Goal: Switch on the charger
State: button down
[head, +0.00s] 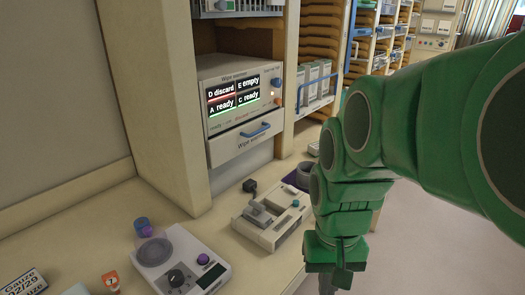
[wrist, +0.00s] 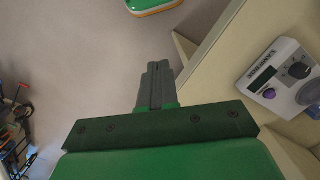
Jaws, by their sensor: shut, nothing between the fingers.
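I cannot tell for certain which device is the charger. A white device (head: 272,218) with a grey lever-like part and a green button lies on the counter, left of my gripper. Another white device (head: 183,262) with a round grey plate, a black knob and a purple button stands nearer at the left. My gripper (head: 328,284) points down at the counter's right side, partly cut off by the frame. In the wrist view its fingers (wrist: 157,72) are together and empty, apart from any device.
A wipe warmer (head: 240,103) with a lit screen and blue-handled drawer sits in the cabinet behind. The counter (head: 105,215) holds small items and a gauze label (head: 22,283) at the left. Open floor (head: 430,225) lies right. A green-edged object (wrist: 152,6) is on the floor.

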jog(key=w+r+m+t+y, duration=0.1)
jog(key=w+r+m, duration=0.1)
jog(key=w, duration=1)
jog(key=w+r+m+t, duration=0.1)
jog(key=w+r+m, duration=0.1)
jog(key=w, duration=1)
jog(key=m+t, duration=0.1)
jog(key=m, duration=0.3)
send_over(290, 186)
jog(key=s+d, duration=0.2)
jog(key=s, duration=0.1)
notch_tip(290, 186, down, 2)
jog(key=shift+w+d+f, duration=0.15)
jog(key=shift+f, duration=0.1)
jog(key=f, duration=0.4)
jog(key=w+a+f, duration=0.1)
jog(key=f, duration=0.4)
jog(key=w+a+f, duration=0.1)
jog(key=f, duration=0.3)
jog(key=shift+f, duration=0.35)
